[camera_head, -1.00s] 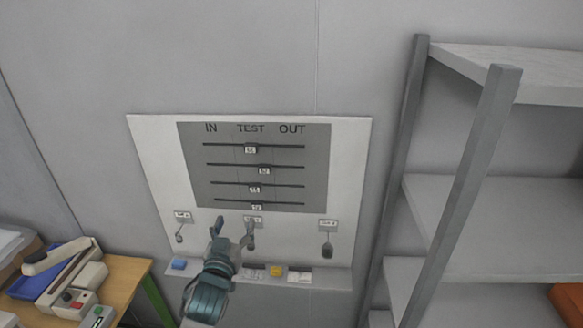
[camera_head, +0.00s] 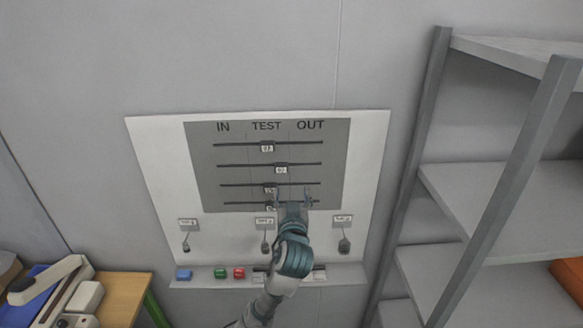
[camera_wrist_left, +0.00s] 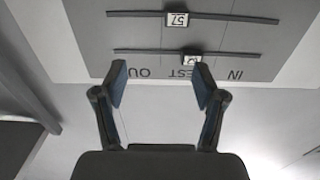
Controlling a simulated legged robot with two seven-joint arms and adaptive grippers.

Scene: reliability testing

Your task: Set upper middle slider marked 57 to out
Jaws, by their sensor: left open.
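My left gripper (camera_head: 292,198) is open and empty, below that slider in the head view, in front of the panel's lower rows. In the wrist view its fingers (camera_wrist_left: 157,88) are apart with nothing between them. My right gripper is not in view.
The top slider (camera_head: 267,147) and a lower slider (camera_head: 270,189) are on neighbouring bars; my gripper partly covers the lowest row. Toggles and a ledge with coloured buttons (camera_head: 220,272) are below. Grey shelving (camera_head: 440,150) stands at right, a wooden table (camera_head: 122,292) at lower left.

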